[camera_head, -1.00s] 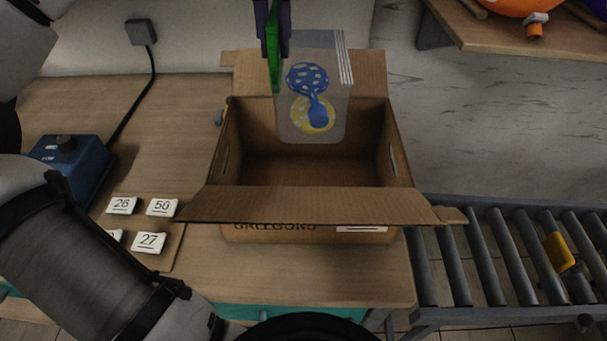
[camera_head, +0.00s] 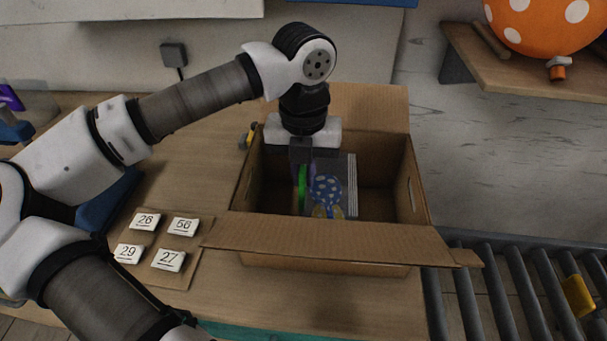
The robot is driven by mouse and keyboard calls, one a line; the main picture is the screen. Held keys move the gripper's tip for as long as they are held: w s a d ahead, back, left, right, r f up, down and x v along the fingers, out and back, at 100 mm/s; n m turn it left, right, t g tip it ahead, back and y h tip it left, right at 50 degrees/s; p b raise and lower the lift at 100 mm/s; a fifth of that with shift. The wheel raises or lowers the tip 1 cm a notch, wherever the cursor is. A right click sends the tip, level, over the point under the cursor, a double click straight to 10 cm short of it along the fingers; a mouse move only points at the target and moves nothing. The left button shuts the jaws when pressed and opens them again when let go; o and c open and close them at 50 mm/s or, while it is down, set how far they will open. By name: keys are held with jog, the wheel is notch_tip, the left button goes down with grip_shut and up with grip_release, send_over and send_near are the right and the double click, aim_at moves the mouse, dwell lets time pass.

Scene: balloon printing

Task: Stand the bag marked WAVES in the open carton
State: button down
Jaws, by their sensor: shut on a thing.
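The open carton (camera_head: 394,165) stands on the wooden table with its flaps folded out. A clear bag (camera_head: 337,208) printed with a blue dotted balloon and a yellow one is inside the carton's opening, roughly upright. It has white stripes down its right edge; I cannot read a name on it. My gripper (camera_head: 305,188), with green and purple fingers, reaches down into the carton and is shut on the bag's left side. The front flap hides the bag's lower end, so I cannot tell whether it touches the carton floor.
A board with number tags (camera_head: 168,260) lies left of the carton. A roller conveyor (camera_head: 500,290) with a yellow piece (camera_head: 577,296) runs at the right. A wall shelf (camera_head: 520,62) holds an orange dotted balloon (camera_head: 541,22). A small yellow and dark item is behind the carton's left side.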

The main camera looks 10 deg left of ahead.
jog(key=shift+f, duration=0.9)
jog(key=shift+f+b, duration=0.1)
jog(key=shift+b, duration=0.2)
jog(key=c, duration=1.5)
grip_release()
jog(key=shift+r, duration=0.2)
jog(key=shift+r+p, duration=0.2)
jog(key=shift+p, duration=0.3)
notch_tip(320, 180, up, 12)
jog(key=shift+f+b, duration=0.15)
jog(key=shift+b, duration=1.05)
